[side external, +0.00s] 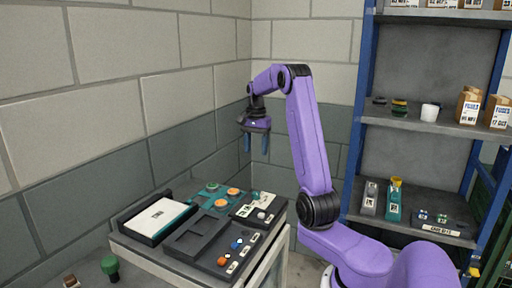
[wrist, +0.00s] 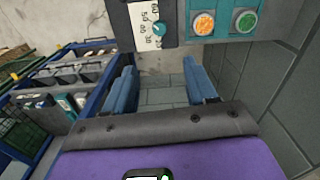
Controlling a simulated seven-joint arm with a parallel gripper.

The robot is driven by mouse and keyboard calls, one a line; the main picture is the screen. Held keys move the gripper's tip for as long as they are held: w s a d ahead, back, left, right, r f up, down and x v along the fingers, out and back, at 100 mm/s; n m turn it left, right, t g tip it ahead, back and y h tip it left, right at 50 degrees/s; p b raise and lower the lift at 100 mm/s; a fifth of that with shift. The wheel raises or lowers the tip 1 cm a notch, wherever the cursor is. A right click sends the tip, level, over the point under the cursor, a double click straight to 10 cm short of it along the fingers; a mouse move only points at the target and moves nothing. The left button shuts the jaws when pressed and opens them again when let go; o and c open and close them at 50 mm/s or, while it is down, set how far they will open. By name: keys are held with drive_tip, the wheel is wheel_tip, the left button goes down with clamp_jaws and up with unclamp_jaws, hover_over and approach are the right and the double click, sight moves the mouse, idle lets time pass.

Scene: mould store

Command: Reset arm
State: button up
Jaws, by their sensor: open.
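My gripper (side external: 256,148) hangs from the purple arm with its two blue fingers pointing down. It is raised above and behind the far edge of the cabinet, near the wall corner. In the wrist view the blue fingers (wrist: 160,68) stand wide apart, with only grey wall blocks and a pale strip showing between them. The gripper is open and holds nothing. The task names no separate object.
A cabinet (side external: 183,267) carries a teal panel with orange buttons (side external: 221,195), a dark frame (side external: 197,235), a white-topped box (side external: 156,218) and a dial box (side external: 258,209). A blue-posted shelf rack (side external: 426,126) with small boxes stands right. Block walls close the corner.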

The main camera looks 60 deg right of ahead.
idle(0.4)
drive_tip(key=a+n, duration=1.3)
drive_tip(key=a, duration=1.5)
drive_tip(key=s+a+f+n, duration=0.2)
drive_tip(key=s+a+n, duration=0.7)
drive_tip(key=s, duration=0.3)
drive_tip(key=s+a+f+n, duration=0.1)
drive_tip(key=s+f+n, duration=0.1)
drive_tip(key=s+n, duration=0.5)
drive_tip(key=s, duration=0.6)
drive_tip(key=shift+a+n, duration=0.2)
drive_tip(key=shift+n, duration=0.1)
